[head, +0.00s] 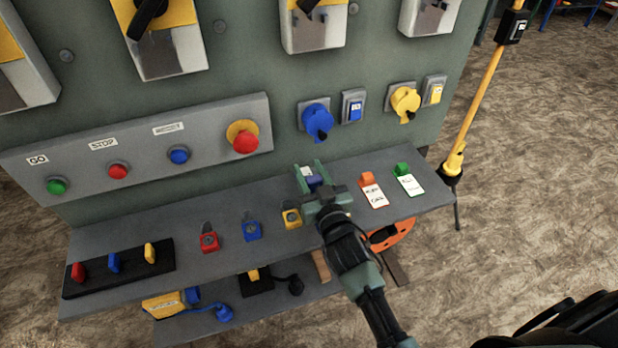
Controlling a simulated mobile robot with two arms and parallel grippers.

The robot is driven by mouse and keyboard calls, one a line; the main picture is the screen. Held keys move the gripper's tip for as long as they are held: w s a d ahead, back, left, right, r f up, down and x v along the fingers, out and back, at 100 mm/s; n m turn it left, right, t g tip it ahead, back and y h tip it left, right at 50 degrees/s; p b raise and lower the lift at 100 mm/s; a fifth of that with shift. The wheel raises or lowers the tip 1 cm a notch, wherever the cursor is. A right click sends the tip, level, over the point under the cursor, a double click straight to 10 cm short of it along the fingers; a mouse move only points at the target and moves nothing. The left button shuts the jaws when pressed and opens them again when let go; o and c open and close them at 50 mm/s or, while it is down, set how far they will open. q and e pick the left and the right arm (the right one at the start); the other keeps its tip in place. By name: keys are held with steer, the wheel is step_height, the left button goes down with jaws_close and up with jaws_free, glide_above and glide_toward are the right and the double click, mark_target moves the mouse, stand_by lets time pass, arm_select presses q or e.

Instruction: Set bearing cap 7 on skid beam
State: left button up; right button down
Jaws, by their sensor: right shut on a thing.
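My right gripper (311,176) is over the grey shelf (130,235) below the panel. I cannot tell whether that thing touches the shelf. I cannot make out a bearing cap or a skid beam in the head view. My left gripper is not in view.
Red (209,240), blue (252,229) and yellow (291,216) padlocks stand left of my gripper. Orange (371,191) and green (407,181) tagged pieces lie right of it. A black key rack (120,268) is at the left. The button panel (215,140) rises behind.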

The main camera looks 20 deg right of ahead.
steer(key=shift+w+f, duration=0.25)
steer(key=shift+f, duration=0.85)
steer(key=shift+f, duration=0.2)
steer(key=c, duration=1)
jaws_free()
steer(key=shift+f, duration=0.1)
steer(key=shift+o, duration=0.4)
